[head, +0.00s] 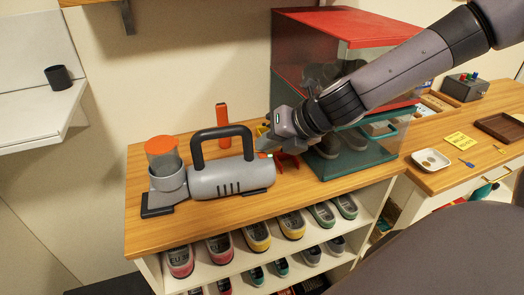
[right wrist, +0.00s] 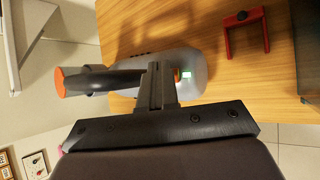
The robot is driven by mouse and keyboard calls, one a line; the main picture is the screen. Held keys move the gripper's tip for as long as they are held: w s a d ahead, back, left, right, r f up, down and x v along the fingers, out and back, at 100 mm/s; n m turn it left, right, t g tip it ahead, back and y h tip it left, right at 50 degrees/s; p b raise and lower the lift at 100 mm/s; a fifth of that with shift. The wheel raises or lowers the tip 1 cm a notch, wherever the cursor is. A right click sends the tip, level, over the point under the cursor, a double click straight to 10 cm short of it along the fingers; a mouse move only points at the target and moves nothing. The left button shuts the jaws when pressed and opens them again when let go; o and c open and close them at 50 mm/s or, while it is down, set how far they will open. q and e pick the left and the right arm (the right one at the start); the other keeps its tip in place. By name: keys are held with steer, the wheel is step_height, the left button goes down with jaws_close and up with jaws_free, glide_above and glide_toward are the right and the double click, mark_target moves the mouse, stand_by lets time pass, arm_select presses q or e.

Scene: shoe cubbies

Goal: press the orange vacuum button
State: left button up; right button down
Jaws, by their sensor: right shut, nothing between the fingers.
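The grey handheld vacuum (head: 232,180) lies on the wooden top of the shoe cubby, with its dark handle up and a clear cup with an orange lid (head: 162,145) at its left end. It also shows in the right wrist view (right wrist: 196,62). A small green-white light (right wrist: 186,75) is on its rear, with a bit of orange (right wrist: 177,74) beside it that may be the button, partly hidden by my finger. My right gripper (head: 264,143) is shut and empty at the vacuum's rear end; whether it touches cannot be told. My left gripper is out of view.
A red and teal glass-sided case (head: 355,165) stands close to the right of my gripper. A red bracket (right wrist: 263,32) lies near the vacuum. An orange upright piece (head: 222,124) stands behind it. Shoes (head: 257,237) fill the shelves below.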

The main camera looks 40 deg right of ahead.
mark_target(267, 155)
steer(key=shift+r, duration=0.3)
step_height(267, 155, up, 6)
steer(key=p, duration=0.5)
steer(key=shift+p, duration=0.35)
stand_by(0.3)
